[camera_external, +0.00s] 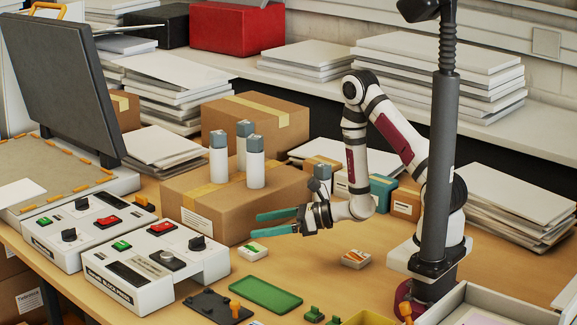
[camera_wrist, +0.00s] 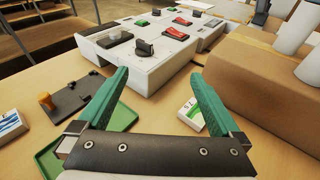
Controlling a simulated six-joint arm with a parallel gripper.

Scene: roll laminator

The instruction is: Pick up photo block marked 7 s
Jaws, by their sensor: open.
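Small white photo blocks lie on the table; I cannot read their marks, so I cannot tell which one says 7 s. One with a green picture (camera_external: 252,251) lies near the grey-white control boxes; in the wrist view this green-picture block (camera_wrist: 187,116) is partly hidden by my right finger. One with an orange picture (camera_external: 356,259) lies below my forearm in the external view. One with a blue picture (camera_wrist: 10,125) shows at the left edge of the wrist view. My gripper (camera_external: 258,233) is open and empty, its teal fingers (camera_wrist: 160,76) spread above the table.
Control boxes (camera_external: 158,262) with knobs and switches stand at left. A cardboard box (camera_external: 215,210) bearing white cylinders stands beside my gripper. A green tray (camera_external: 265,296) and a dark plate (camera_external: 207,306) with an orange knob lie in front.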

